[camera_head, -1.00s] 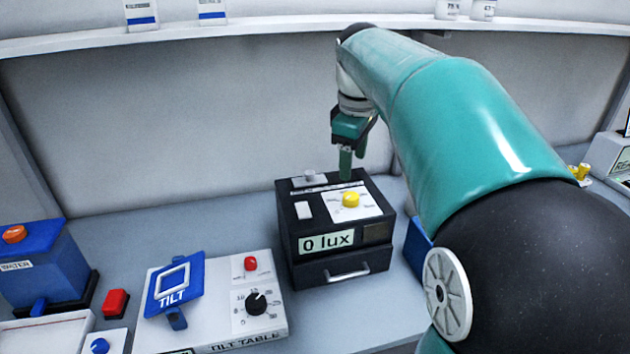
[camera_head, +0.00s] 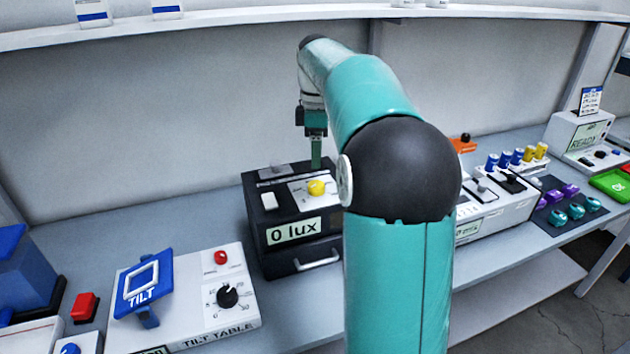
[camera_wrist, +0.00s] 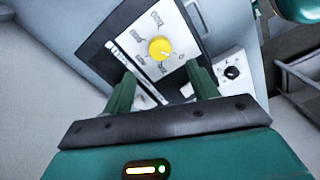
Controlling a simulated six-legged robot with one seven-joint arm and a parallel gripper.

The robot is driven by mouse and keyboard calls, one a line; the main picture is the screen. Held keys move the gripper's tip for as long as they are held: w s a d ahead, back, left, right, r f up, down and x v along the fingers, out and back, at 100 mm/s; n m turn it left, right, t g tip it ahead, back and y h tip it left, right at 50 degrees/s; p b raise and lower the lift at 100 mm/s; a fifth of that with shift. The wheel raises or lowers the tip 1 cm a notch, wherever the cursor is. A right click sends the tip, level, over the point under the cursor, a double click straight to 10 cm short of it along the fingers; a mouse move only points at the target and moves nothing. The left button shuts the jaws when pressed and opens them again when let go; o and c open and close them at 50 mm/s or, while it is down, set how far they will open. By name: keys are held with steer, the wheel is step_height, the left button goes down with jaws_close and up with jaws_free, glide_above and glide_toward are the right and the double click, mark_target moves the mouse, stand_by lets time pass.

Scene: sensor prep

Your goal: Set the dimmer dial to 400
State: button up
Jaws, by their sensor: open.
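The yellow dimmer dial (camera_head: 316,187) sits on a white scale plate on top of the black light box (camera_head: 258,238). The box's display (camera_head: 294,231) reads "0 lux". In the wrist view the dial (camera_wrist: 160,48) lies beyond my fingertips, and the markings around it are too small to read surely. My gripper (camera_wrist: 160,85) is open, its two green fingers apart with nothing between them. In the head view my gripper (camera_head: 316,150) points down above the back part of the box, behind the dial. My arm hides the box's right side.
A white switch (camera_head: 269,201) is on the box top, left of the dial. The tilt table (camera_head: 200,310), with a black knob (camera_head: 227,296) and red button (camera_head: 221,257), stands to the left. More equipment (camera_head: 500,205) stands to the right.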

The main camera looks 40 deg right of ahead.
mark_target(316, 184)
step_height(316, 184, down, 9)
steer(key=shift+f, duration=0.1)
stand_by(0.3)
steer(key=c, duration=1)
